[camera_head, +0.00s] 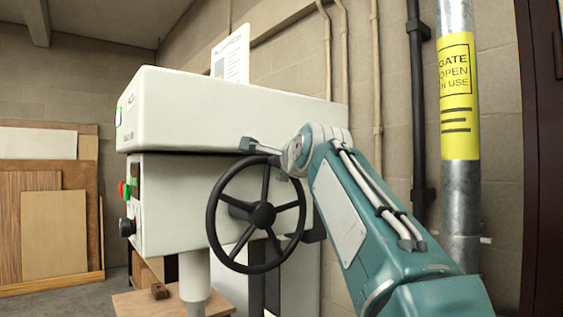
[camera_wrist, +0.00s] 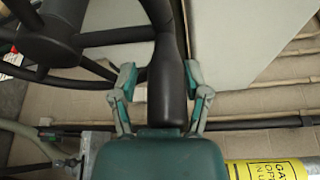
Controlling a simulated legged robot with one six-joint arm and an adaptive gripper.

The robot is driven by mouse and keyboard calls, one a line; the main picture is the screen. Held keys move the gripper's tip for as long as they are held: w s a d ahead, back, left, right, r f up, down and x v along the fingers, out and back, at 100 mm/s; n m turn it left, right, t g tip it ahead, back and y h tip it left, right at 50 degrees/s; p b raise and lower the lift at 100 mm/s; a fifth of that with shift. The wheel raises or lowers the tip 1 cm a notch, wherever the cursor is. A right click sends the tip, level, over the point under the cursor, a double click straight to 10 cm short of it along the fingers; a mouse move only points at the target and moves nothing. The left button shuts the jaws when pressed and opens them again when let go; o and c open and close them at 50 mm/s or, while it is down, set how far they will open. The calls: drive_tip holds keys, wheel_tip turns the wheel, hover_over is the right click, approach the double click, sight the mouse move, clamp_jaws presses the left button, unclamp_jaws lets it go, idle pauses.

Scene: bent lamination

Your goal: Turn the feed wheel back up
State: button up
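The feed wheel (camera_head: 263,214) is a black spoked handwheel on the side of the pale machine head. Its hub and spokes also show at upper left in the wrist view (camera_wrist: 45,42). A dark, rounded handle (camera_wrist: 167,95) at its rim runs between the two fingers of my gripper (camera_wrist: 160,80). The fingers stand apart on either side of it, with a clear gap on the left and a narrower one on the right.
The pale machine head (camera_head: 230,110) stands behind the wheel, above a column and wooden board (camera_head: 150,303). A metal pipe with a yellow sign (camera_head: 458,95) stands to the right of my arm. Wood panels (camera_head: 50,230) lean at far left.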

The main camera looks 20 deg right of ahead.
drive_tip(key=shift+d+r, duration=0.1)
drive_tip(key=shift+r, duration=0.05)
drive_tip(key=shift+s, duration=0.2)
drive_tip(key=s, duration=1.1)
drive_tip(key=shift+s+a+r, duration=0.25)
drive_tip(key=shift+a+r, duration=0.15)
drive_tip(key=shift+a, duration=0.05)
